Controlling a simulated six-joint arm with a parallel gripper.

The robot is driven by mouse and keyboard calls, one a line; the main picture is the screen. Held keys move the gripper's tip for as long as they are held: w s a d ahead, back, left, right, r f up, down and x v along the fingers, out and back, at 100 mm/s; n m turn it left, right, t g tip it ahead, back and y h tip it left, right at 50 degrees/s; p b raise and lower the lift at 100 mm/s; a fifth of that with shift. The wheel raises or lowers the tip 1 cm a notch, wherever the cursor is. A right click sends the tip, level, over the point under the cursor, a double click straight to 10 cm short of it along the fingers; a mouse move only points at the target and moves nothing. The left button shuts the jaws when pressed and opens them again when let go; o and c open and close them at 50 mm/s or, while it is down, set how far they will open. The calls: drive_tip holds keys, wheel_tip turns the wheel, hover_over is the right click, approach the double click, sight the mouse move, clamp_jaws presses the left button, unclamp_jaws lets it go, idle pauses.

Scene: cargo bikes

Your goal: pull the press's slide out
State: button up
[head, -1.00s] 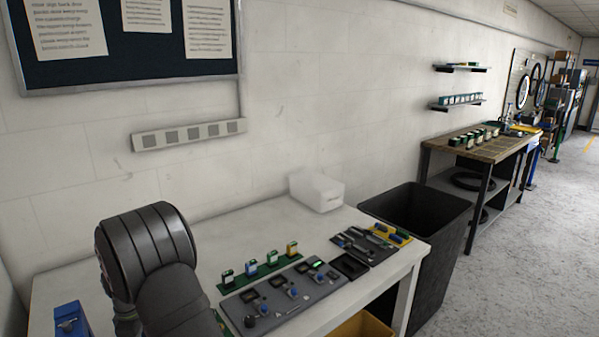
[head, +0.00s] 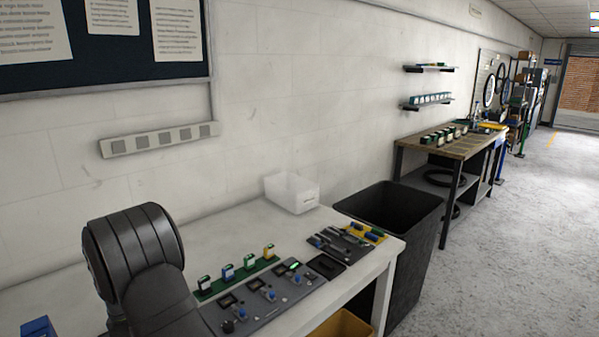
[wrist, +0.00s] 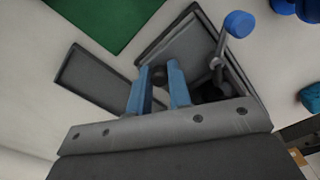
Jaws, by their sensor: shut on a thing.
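In the wrist view, my gripper (wrist: 158,88) has two blue fingers closed around a small dark round knob (wrist: 158,74). The knob sits by a grey, framed device (wrist: 192,52), which looks like the press, with a lever ending in a blue knob (wrist: 239,24). A flat dark grey plate (wrist: 95,86) lies to the left of the fingers. I cannot tell for sure whether it is the slide. The gripper body hides the device's lower part. In the head view, my arm hides the gripper and what it holds.
A green mat (wrist: 112,18) lies beyond the plate. On the white table (head: 225,240), a grey panel (head: 262,300) with blue knobs and a row of small coloured units stand right of my arm. A white bin (head: 291,192) stands at the back; a black bin (head: 425,230) is beyond the table.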

drive_tip(key=shift+s+d+f, duration=0.1)
drive_tip(key=shift+d+f, duration=0.15)
drive_tip(key=shift+f, duration=0.1)
drive_tip(key=o, duration=0.7)
drive_tip(key=shift+a+r, duration=0.15)
drive_tip(key=shift+r, duration=3.85)
drive_tip(key=shift+f, duration=3.8)
